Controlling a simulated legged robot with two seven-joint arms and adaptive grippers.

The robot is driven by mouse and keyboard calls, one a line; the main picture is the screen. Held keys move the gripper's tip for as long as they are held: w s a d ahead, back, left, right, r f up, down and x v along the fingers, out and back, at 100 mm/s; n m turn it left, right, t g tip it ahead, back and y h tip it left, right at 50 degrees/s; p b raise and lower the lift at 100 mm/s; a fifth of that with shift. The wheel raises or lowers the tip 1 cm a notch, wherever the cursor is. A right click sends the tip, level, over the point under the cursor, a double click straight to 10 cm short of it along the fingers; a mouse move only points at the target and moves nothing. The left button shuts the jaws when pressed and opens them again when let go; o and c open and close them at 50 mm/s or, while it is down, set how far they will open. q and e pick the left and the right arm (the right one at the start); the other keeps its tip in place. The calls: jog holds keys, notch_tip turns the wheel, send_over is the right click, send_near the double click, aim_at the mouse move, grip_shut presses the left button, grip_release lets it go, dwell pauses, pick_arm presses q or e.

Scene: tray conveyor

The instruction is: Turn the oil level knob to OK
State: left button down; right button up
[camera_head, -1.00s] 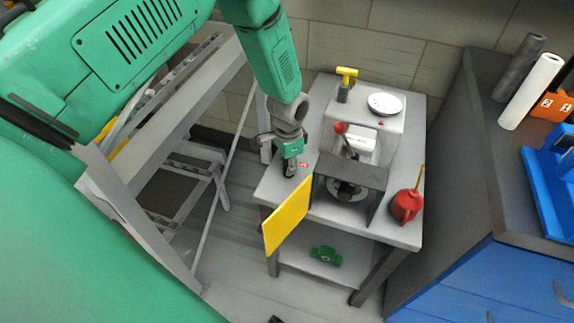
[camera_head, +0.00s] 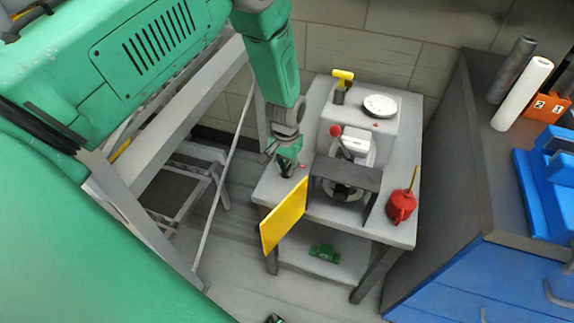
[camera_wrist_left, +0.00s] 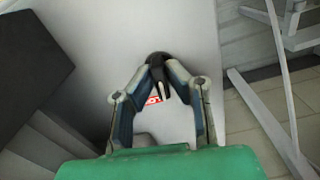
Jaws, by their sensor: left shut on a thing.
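The oil level knob (camera_wrist_left: 158,60) is a small black knob on the grey table top, with a red and white label (camera_wrist_left: 153,99) beside it in the left wrist view. My left gripper (camera_wrist_left: 160,68) has both fingertips closed in on the knob from either side. In the head view, my left gripper (camera_head: 287,170) points down at the left part of the table top, and its fingers hide the knob there. The pointer's direction and the label's wording are not clear. A small dark part at the bottom edge of the head view may be my right gripper (camera_head: 274,318); its fingers cannot be made out.
The grey machine table (camera_head: 400,232) carries a red-knobbed lever (camera_head: 336,131), a dial (camera_head: 381,105), a yellow-handled tool (camera_head: 342,76) and a red oil can (camera_head: 401,206). A yellow panel (camera_head: 284,216) hangs at its front left. A dark counter with blue drawers (camera_head: 480,285) stands right.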

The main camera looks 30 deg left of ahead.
aim_at(287, 167)
pick_arm(q)
jog(key=n, duration=0.5)
jog(key=shift+w+n+p, duration=0.15)
jog(key=shift+n+p, duration=0.15)
jog(key=shift+p, duration=0.1)
jog(key=n, duration=0.4)
jog(key=shift+n, duration=0.3)
jog(key=shift+r, duration=0.1)
jog(key=c, duration=1.6)
grip_release()
notch_tip(287, 167, up, 12)
jog(key=shift+f, duration=0.25)
